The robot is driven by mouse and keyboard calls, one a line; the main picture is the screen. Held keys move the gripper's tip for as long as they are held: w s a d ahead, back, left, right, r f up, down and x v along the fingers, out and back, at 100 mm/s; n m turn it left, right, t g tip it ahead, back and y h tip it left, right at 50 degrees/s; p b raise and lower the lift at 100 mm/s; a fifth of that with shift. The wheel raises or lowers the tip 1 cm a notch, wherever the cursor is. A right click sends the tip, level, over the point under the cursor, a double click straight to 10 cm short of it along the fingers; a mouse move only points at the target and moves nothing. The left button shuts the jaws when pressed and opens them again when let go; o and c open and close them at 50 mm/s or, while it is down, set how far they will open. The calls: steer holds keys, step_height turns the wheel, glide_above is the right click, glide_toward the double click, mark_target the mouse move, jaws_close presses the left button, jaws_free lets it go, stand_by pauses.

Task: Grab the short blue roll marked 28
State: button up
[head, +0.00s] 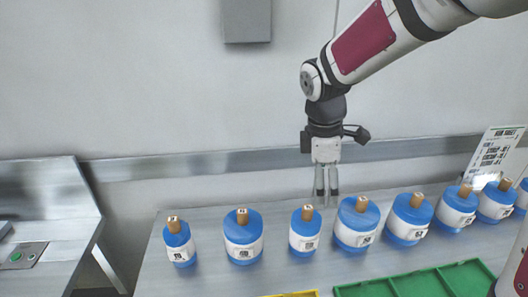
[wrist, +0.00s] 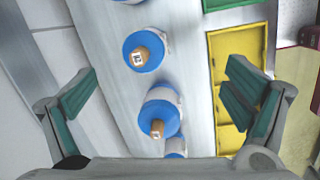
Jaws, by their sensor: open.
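Several blue rolls with white label bands and brown cores stand upright in a row on the metal table. From the left in the head view are a narrow roll (head: 179,240), a wider roll (head: 243,235), another narrow roll (head: 304,232) and a wider roll (head: 357,222). The labels are too small to read surely, so I cannot tell which is 28. My gripper (head: 326,192) hangs pointing down near the third and fourth rolls, open and empty. In the wrist view, two rolls (wrist: 143,50) (wrist: 160,112) show below and between its spread fingers.
More rolls (head: 409,218) (head: 456,208) continue to the right, near a printed sign (head: 495,153). A green tray (head: 450,280) and a yellow tray (head: 292,294) lie along the front. A wall stands behind the table. A metal counter (head: 45,215) is at the left.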

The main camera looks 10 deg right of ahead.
mark_target(306, 207)
steer(key=w+f+n, duration=0.1)
steer(key=w+f, duration=0.1)
steer(key=w+f+n+y, duration=0.1)
steer(key=w+f+n, duration=0.1)
steer(key=w+a+f+n, duration=0.1)
steer(key=w+f+n, duration=0.1)
steer(key=shift+f+g+y+p, duration=0.3)
steer(key=shift+f+g, duration=0.05)
steer(key=shift+g, duration=0.05)
step_height(306, 207, down, 8)
steer(key=shift+r, duration=0.15)
steer(key=shift+s+d+f, duration=0.1)
steer(key=shift+d+f, duration=0.05)
steer(key=shift+f, duration=1.35)
steer(key=shift+s+d+f, duration=0.1)
steer(key=shift+f, duration=1.35)
steer(key=c, duration=1.7)
steer(key=shift+w, duration=0.1)
steer(key=shift+c, duration=1.1)
steer(key=shift+r, duration=0.15)
